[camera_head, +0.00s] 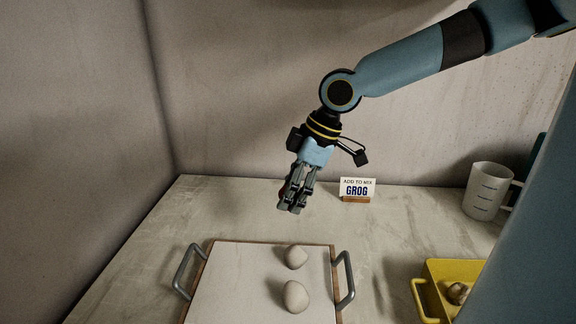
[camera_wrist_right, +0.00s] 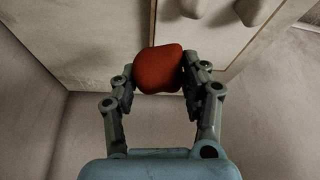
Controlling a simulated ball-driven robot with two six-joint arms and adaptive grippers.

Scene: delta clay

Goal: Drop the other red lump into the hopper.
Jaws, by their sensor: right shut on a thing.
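My right gripper (camera_head: 291,208) hangs in the air above the back part of the table, behind the board. It is shut on a red lump (camera_wrist_right: 158,70), which sits between the two fingers in the right wrist view. In the head view the fingers hide nearly all of the lump. I see no other red lump. I cannot make out a hopper in either view. My left gripper is not in view.
A pale board (camera_head: 235,284) with grey side handles bears two off-white lumps (camera_head: 295,297) (camera_head: 296,257). A sign reading "ADD TO MIX GROG" (camera_head: 357,188) stands at the back. At right are a white measuring jug (camera_head: 486,190) and a yellow tray (camera_head: 437,271) holding a brownish-white lump (camera_head: 458,292).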

